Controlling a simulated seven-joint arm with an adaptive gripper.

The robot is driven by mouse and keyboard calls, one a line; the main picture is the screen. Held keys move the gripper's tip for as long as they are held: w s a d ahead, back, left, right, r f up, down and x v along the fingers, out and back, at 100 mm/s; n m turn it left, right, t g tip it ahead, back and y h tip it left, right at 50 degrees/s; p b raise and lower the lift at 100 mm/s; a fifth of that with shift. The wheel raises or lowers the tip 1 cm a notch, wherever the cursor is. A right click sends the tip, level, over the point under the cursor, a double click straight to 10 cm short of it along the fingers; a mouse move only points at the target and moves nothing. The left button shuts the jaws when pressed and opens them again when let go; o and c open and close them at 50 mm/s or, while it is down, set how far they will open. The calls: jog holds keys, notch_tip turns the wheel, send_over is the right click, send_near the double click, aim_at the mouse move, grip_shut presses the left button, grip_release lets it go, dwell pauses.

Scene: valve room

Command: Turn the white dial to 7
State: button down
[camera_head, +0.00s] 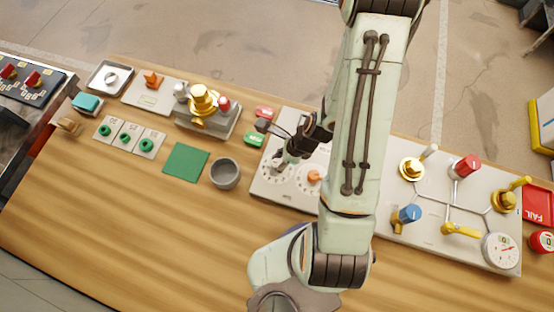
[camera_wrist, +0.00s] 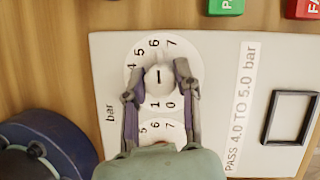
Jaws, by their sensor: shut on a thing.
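The white dial (camera_wrist: 157,72) sits on a pale panel (camera_wrist: 110,60), inside a ring of printed numbers. My gripper (camera_wrist: 158,90) is shut on its knob, with one finger on each side. The knob's raised tip faces the top of the ring, near 6 and 7; I cannot tell exactly which it marks. In the head view my gripper (camera_head: 287,160) is over the left part of the panel (camera_head: 266,193), and the fingers partly cover the white dial. An orange-knobbed dial (camera_head: 314,176) is just right of it, mostly hidden by my gripper in the wrist view.
A green PASS tag (camera_head: 253,140) and a red tag (camera_head: 264,112) lie beyond the panel's left edge. A grey bowl (camera_head: 225,174) and a green mat (camera_head: 186,162) are to the left. A valve board (camera_head: 440,241) stands at right. The front of the wooden table (camera_head: 150,230) is clear.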

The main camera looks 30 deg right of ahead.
dwell(0.5)
jog(key=c, duration=0.8)
grip_release()
